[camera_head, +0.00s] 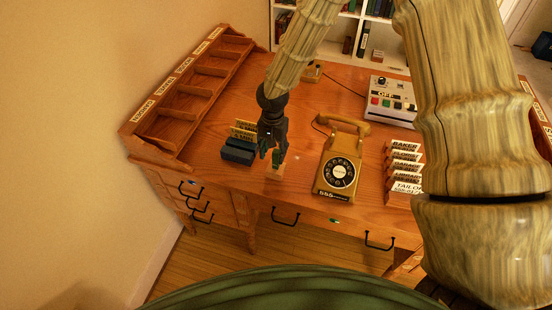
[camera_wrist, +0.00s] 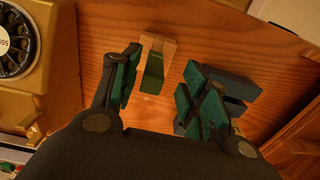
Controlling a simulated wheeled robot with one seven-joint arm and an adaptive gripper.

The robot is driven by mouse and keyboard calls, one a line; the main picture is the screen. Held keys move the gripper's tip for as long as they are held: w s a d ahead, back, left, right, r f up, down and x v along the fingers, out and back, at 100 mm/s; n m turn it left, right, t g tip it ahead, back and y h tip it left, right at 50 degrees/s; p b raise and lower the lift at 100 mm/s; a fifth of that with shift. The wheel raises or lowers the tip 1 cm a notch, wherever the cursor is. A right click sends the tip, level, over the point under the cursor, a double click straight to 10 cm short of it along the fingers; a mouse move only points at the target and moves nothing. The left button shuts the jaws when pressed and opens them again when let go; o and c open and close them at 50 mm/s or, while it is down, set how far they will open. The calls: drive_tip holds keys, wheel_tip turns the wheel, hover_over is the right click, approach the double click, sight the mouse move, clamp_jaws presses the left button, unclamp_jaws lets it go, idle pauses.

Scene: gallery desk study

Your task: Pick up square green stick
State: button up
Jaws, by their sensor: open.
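The green stick (camera_wrist: 153,72) shows in the wrist view as a short, square-sided piece against a light wooden block (camera_wrist: 158,45). The wooden block also shows in the head view (camera_head: 275,172), on the desk just below my gripper (camera_head: 271,154). In the wrist view my gripper (camera_wrist: 162,72) is open, with one green-padded finger on each side of the stick. The stick appears nearer the left finger, with a gap on both sides. I cannot tell whether the fingertips are down at its height. In the head view the fingers hide most of the stick.
A dark slotted block (camera_head: 238,151) with yellow cards stands close left of my gripper. A yellow rotary telephone (camera_head: 340,170) stands close right. Further right are white name cards (camera_head: 404,167) and a switch box (camera_head: 390,97). A wooden compartment rack (camera_head: 185,98) lines the desk's left edge.

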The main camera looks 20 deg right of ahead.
sight(276, 159)
drive_tip(key=shift+d+f+p, duration=0.25)
drive_tip(key=shift+f+p, duration=0.2)
drive_tip(key=shift+f, duration=0.3)
drive_tip(key=shift+d+f+p, duration=0.25)
drive_tip(key=shift+f+p, duration=0.15)
drive_tip(key=shift+f, duration=0.35)
drive_tip(key=shift+w+f, duration=0.1)
drive_tip(key=shift+f, duration=0.8)
clamp_jaws()
